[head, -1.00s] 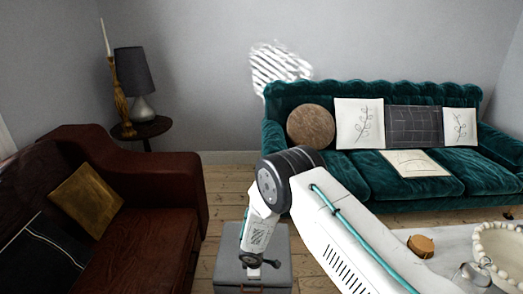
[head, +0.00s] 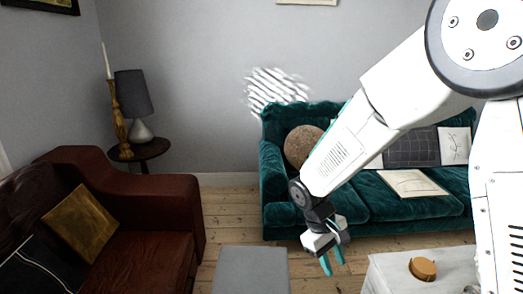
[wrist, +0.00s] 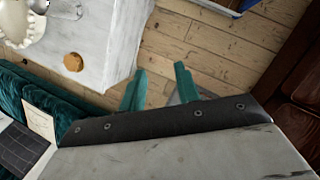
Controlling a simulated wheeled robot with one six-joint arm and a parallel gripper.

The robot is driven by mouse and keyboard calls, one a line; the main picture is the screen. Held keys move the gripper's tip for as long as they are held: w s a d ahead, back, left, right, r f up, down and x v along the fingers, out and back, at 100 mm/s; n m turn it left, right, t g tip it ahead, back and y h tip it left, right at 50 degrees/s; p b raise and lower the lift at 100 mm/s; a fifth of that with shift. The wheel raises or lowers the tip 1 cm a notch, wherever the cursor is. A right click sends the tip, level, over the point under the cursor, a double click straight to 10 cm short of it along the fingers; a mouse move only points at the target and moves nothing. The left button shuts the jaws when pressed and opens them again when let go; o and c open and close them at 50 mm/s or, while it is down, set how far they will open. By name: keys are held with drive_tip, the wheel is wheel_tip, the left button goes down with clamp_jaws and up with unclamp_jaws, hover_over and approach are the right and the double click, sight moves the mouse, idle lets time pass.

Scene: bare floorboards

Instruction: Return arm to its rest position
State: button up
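My arm reaches in from the right of the head view, raised and bent. My gripper (head: 333,270) hangs from its end, pointing down, between the grey box and the white table. Its two teal fingers are apart, and the wrist view shows clear space between the fingertips (wrist: 160,76). I see nothing held.
The grey box (head: 250,272) stands at the bottom centre. The white table (head: 395,275) bears a round wooden piece (head: 422,268). A green sofa (head: 385,205) stands behind, a brown leather sofa (head: 150,205) at left, and a side table (head: 140,152) with a lamp (head: 133,95). Floorboards (head: 228,215) show between the sofas.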

drive_tip(key=s+d+r+m+t+y, duration=0.1)
drive_tip(key=s+d+r+m+y, duration=0.1)
drive_tip(key=s+r, duration=0.8)
drive_tip(key=s+d+r+m+t+y, duration=0.1)
drive_tip(key=s+d+r+m, duration=0.3)
drive_tip(key=s+r, duration=0.6)
drive_tip(key=s+d+t, duration=0.1)
drive_tip(key=s+d, duration=0.1)
drive_tip(key=shift+s+d+m+t+y, duration=0.25)
drive_tip(key=shift+d+m+t+y, duration=0.05)
drive_tip(key=shift+y, duration=0.1)
